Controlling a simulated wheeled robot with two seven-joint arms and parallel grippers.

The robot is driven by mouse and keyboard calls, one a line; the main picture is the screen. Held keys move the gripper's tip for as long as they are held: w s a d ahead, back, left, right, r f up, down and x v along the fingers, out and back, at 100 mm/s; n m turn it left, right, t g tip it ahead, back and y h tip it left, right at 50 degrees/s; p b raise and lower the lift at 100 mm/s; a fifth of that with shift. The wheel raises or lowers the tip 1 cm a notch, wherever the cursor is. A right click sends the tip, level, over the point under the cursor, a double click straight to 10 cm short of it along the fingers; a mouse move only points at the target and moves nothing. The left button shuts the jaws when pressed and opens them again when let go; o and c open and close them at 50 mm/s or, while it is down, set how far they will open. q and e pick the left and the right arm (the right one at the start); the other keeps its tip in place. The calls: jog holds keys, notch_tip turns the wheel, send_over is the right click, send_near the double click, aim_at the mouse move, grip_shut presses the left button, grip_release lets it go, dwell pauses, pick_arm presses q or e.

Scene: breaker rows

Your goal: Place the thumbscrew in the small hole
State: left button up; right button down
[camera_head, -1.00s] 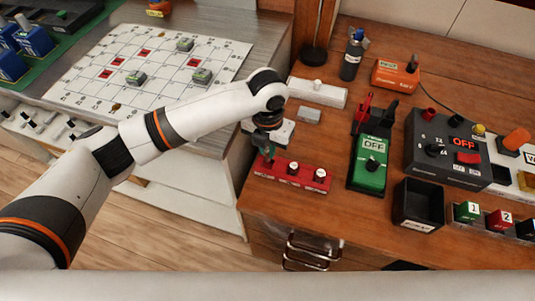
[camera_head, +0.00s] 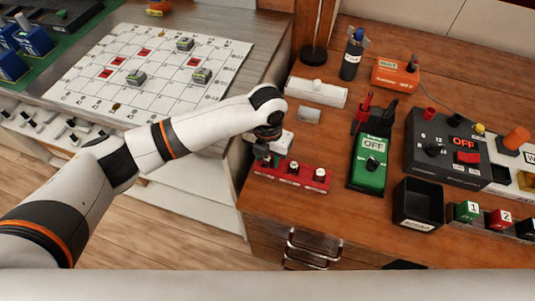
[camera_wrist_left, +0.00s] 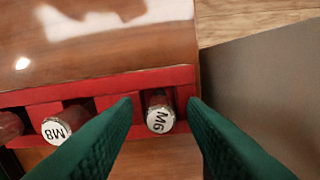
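A thumbscrew with a white cap marked M6 (camera_wrist_left: 160,119) stands in the end slot of a red rack (camera_wrist_left: 95,84) in the left wrist view. My left gripper (camera_wrist_left: 160,102) is open, with one green finger on each side of this cap. I cannot tell whether the fingers touch it. A second screw marked M8 (camera_wrist_left: 57,130) stands beside it, and a third is partly seen at the left edge. In the head view my left gripper (camera_head: 262,156) is over the left end of the red rack (camera_head: 290,178). I cannot make out the small hole. My right gripper is not seen.
A grey block (camera_head: 309,115) and a long white box (camera_head: 317,92) lie behind the rack. A green meter (camera_head: 369,165), an open black bin (camera_head: 418,204) and a dark control box (camera_head: 450,148) stand to the right. The wooden table's front edge is close to the rack.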

aim_at(268, 157)
pick_arm(q)
notch_tip(268, 157, up, 12)
jog(key=shift+r+b, duration=0.2)
jog(key=shift+b, duration=0.1)
dwell(0.6)
